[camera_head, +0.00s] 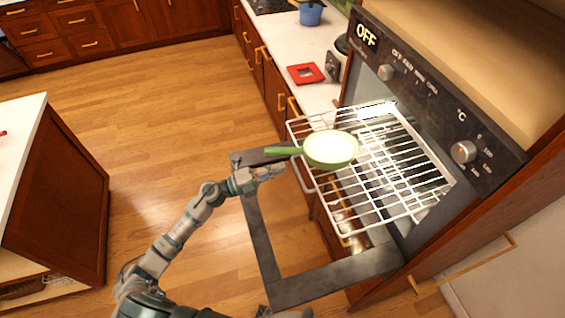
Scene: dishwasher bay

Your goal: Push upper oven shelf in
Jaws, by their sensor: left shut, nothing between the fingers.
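The upper oven shelf (408,197) is a white wire rack pulled out from the oven (440,110). It sticks out over the opened oven door (262,235). A green pan (331,149) with a pale inside rests on the shelf's front left part, its handle pointing left past the shelf edge. My left gripper (278,171) is shut and empty. In the picture it is just below the pan's handle and left of the shelf's front edge, seemingly apart from both.
The opened door frame spreads below and left of the shelf. A red square item (305,74) and a dark appliance (338,60) stand on the counter behind. A blue pot (311,13) is farther back. An island (60,190) is at left, with free wooden floor between.

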